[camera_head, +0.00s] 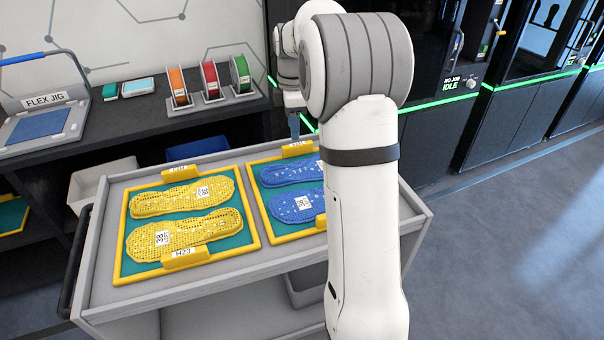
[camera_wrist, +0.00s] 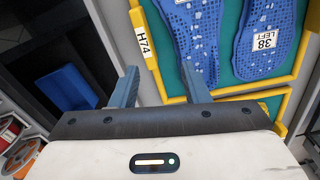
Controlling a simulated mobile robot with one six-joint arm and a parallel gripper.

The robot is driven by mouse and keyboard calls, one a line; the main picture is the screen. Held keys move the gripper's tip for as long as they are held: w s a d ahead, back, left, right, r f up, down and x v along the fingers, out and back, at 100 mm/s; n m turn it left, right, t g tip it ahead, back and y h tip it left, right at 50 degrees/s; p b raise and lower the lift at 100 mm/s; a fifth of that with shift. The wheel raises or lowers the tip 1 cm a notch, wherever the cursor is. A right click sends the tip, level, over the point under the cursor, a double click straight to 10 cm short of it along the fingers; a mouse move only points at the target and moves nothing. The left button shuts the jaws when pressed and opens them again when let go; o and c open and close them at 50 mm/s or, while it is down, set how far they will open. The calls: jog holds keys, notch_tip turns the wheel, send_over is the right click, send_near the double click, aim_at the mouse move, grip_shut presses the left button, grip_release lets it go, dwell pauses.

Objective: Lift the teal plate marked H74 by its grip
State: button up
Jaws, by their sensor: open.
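The teal plate marked H74 (camera_head: 258,205) lies on the trolley with a yellow rim and two blue insoles on it. My gripper (camera_head: 294,125) is just above and behind that grip. My arm hides the plate's right part in the head view.
A second teal plate (camera_head: 128,268) with yellow insoles, marked H23, lies close on the left. The grey trolley (camera_head: 100,290) carries both. Behind it, a dark shelf holds a flex jig (camera_head: 45,122) and coloured rolls (camera_head: 210,78). Dark machines stand behind right.

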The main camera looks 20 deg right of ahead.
aim_at(297, 144)
jog(key=w+d, duration=0.1)
jog(key=w+f+n, duration=0.1)
jog(key=shift+w+d+n, duration=0.3)
jog(key=shift+d, duration=0.1)
jog(key=shift+w+d+f, duration=0.15)
jog(key=shift+f, duration=0.1)
jog(key=f, duration=0.5)
jog(key=f+p, duration=0.1)
jog(key=f, duration=0.1)
jog(key=shift+s+f, duration=0.25)
jog(key=shift+s, duration=0.15)
jog(key=shift+c, duration=0.4)
grip_shut()
jog(key=shift+r, duration=0.1)
